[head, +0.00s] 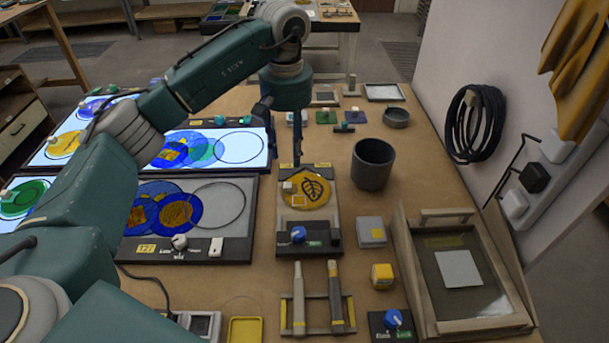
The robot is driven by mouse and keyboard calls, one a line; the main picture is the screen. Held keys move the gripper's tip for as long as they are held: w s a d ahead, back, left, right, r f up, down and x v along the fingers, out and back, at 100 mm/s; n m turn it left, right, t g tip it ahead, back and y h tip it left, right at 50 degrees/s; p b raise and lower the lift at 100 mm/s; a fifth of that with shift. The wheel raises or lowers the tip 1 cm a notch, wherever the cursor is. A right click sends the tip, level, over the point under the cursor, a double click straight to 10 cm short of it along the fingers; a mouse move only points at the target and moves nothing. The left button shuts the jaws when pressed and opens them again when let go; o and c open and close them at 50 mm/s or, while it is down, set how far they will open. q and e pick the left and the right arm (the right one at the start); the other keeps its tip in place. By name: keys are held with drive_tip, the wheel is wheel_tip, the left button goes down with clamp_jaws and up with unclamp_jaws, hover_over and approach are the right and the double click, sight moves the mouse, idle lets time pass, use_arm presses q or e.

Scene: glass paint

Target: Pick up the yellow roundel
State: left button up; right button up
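A yellow roundel (316,192) with a dark leaf on it lies on a small grey stand (327,220) near the middle of the table. A small pale block sits at its left edge. Another yellow roundel (65,144) lies on a lit panel at the far left, partly near my arm. My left gripper (283,150) points down just behind and above the leaf roundel. Its dark fingers look spread apart, with nothing seen between them. My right gripper is not in view.
Light panels (234,252) with blue discs fill the left. A grey cup (373,164) stands right of the roundel. A wooden-framed tray (416,283) is at the right. Two tools (335,293) lie on a rack in front. Bare table shows between the cup and the tray.

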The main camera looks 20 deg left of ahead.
use_arm(q)
drive_tip(key=p, duration=0.3)
hover_over(288, 184)
wheel_tip(288, 184, down, 5)
drive_tip(key=shift+d+f, duration=0.1)
drive_tip(key=shift+s+f+p, duration=0.15)
drive_tip(key=shift+f+p, duration=0.4)
drive_tip(key=shift+p, duration=0.05)
wheel_tip(288, 184, down, 4)
drive_tip(key=shift+r+p, duration=0.15)
drive_tip(key=shift+p, duration=0.75)
drive_tip(key=shift+f, duration=0.4)
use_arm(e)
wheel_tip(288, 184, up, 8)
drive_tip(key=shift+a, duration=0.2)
use_arm(q)
drive_tip(key=shift+c, duration=0.5)
clamp_jaws()
